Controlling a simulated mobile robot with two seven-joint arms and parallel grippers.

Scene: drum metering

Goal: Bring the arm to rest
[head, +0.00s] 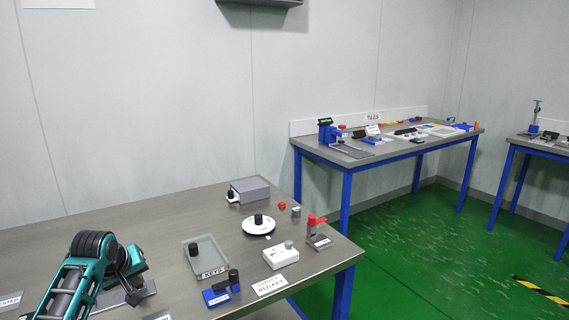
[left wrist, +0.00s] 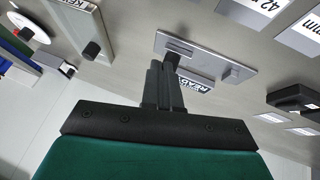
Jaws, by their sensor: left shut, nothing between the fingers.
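My left arm, teal and black, comes in from the left in the head view, over the near left of the grey table (head: 150,210). My left gripper (left wrist: 165,68) is shut in the left wrist view, with its dark fingers together and nothing between them. Its tips appear close to a dark peg on a grey metal plate (left wrist: 225,68); I cannot tell whether they touch. A label (left wrist: 196,83), partly hidden by the fingers, lies beside the plate. My right gripper is not in view.
A glass tray (head: 206,256) marked KEYS, a blue block (head: 216,297), a white dial (head: 259,227), a white box (head: 281,257) and a red-handled clamp (head: 318,235) stand to the right. A grey box (head: 250,190) is behind. A second table (head: 400,148) stands beyond green floor.

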